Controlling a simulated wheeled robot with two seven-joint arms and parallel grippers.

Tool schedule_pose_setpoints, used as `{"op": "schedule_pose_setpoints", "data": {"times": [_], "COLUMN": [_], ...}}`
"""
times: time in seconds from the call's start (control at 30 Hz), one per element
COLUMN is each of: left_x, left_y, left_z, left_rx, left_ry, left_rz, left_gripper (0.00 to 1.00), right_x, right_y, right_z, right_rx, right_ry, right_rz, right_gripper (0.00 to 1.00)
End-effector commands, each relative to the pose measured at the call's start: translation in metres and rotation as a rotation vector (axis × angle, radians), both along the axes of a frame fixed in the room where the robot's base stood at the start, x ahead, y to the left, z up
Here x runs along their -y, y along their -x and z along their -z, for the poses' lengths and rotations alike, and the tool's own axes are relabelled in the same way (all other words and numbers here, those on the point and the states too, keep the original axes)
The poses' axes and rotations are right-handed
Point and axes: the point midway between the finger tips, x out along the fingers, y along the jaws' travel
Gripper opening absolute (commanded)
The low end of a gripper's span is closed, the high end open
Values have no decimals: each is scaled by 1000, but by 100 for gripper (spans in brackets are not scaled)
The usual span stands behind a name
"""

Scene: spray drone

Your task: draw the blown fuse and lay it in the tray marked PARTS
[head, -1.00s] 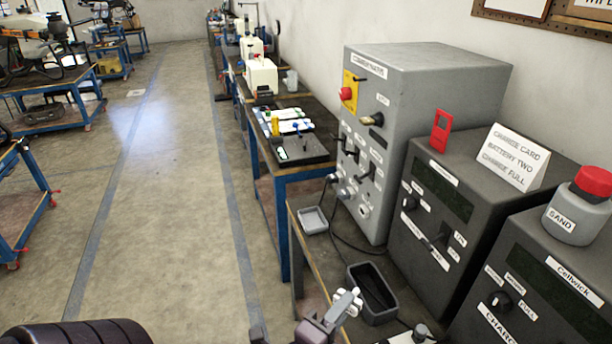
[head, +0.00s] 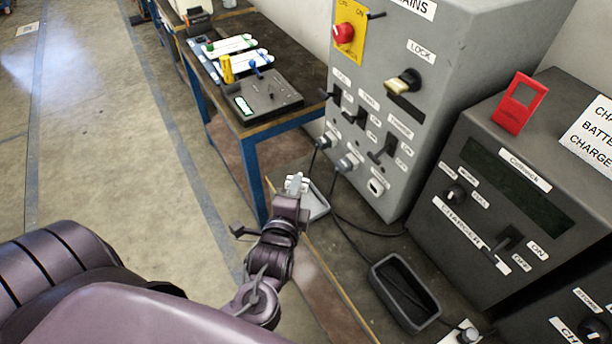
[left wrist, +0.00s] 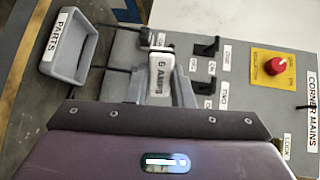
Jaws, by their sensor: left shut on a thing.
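The left wrist view shows this tray (left wrist: 51,72), empty and labelled PARTS, left of the fuse. My right gripper is not in view.
The grey mains cabinet (head: 455,60) with switches and a red knob stands behind the tray. A dark open bin (head: 375,283) lies nearer, with black cables around. A dark charger (head: 475,225) stands at right. Another bench (head: 262,128) with tools is beyond.

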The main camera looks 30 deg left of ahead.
Motion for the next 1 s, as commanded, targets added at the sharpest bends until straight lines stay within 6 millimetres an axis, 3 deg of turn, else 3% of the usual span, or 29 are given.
{"op": "schedule_pose_setpoints", "data": {"times": [0.03, 0.2, 0.4, 0.67, 1.0], "left_x": [-4, -9, -3, 1, 1], "left_y": [-14, -42, -61, -66, -66], "left_z": [8, 36, 50, 58, 78], "left_rx": [-33, -157, -251, -281, -279], "left_ry": [18, 80, 144, 166, 165], "left_rz": [-54, -201, -290, -313, -312], "left_gripper": [0, 0, 0, 0, 0], "right_x": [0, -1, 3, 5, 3], "right_y": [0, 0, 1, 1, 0], "right_z": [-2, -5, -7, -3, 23], "right_rx": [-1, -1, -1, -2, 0], "right_ry": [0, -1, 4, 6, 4], "right_rz": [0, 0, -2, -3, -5], "right_gripper": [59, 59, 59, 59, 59]}}
